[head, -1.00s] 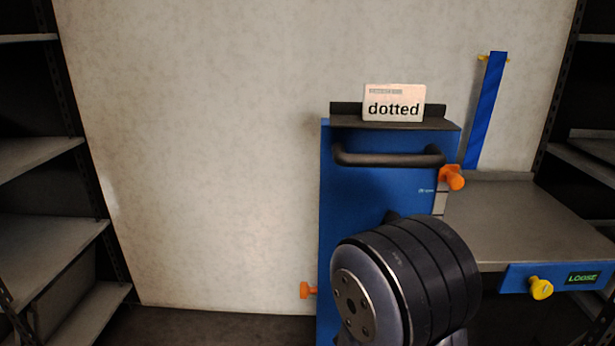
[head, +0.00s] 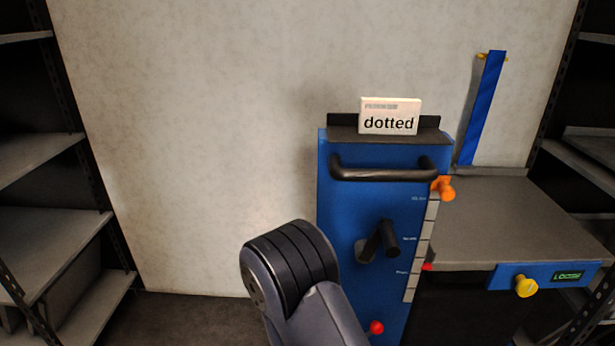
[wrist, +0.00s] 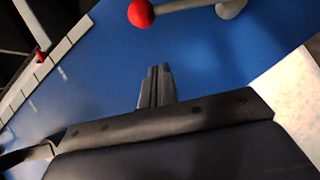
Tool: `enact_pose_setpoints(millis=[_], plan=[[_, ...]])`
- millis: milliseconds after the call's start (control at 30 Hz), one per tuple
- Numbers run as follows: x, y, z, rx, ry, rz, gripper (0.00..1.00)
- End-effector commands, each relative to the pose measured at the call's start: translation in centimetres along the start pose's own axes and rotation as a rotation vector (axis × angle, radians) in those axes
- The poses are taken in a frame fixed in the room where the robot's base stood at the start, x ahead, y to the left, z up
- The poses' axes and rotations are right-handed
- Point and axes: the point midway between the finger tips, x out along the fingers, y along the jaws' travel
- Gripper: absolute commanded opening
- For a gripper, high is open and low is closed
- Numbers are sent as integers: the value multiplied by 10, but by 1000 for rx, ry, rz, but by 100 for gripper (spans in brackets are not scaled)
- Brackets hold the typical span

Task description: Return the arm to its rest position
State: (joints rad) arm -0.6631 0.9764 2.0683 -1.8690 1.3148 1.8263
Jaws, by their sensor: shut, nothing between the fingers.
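My arm (head: 300,275) rises from the bottom of the head view, left of the lever on the blue machine (head: 340,215). My gripper (wrist: 155,88) shows in the wrist view, its fingers together with nothing between them. It points toward the blue panel (wrist: 210,70); whether it touches the panel I cannot tell.
A side table (head: 490,220) has a yellow knob (head: 526,287) and a "LOOSE" display (head: 568,276). Shelves flank both sides.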

Motion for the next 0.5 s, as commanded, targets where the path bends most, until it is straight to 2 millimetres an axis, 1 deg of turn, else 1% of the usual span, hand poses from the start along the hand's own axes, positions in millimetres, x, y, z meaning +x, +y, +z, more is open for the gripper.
enact_pose_setpoints(millis=[167,500], plan=[[-6,-5,-8,-69,1,43,0],[-14,-23,-20,-215,2,142,0]])
